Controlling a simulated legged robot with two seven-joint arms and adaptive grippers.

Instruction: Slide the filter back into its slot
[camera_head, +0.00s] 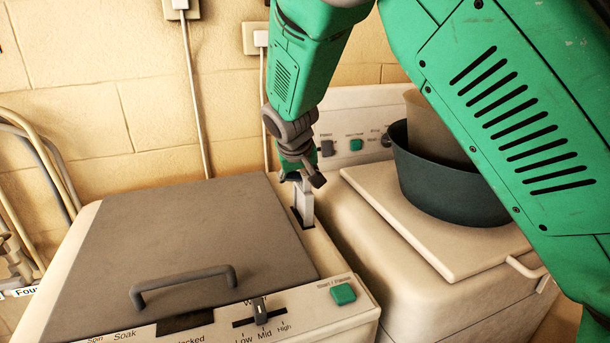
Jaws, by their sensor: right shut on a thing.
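The filter (303,204) is a pale, narrow upright piece at the right rear of the left washing machine. Its lower end is at the dark slot (296,217) in the machine's top, beside the grey lid. I cannot tell how deep it sits in the slot. My right gripper (301,180) is above it, pointing down, shut on the filter's top end. The fingers are small and partly hidden behind the wrist. My left gripper is not in view.
The left machine's grey lid (190,240) with its handle (183,284) is closed. A second machine's lid (440,245) on the right carries a dark basin (440,185). Cables hang on the brick wall.

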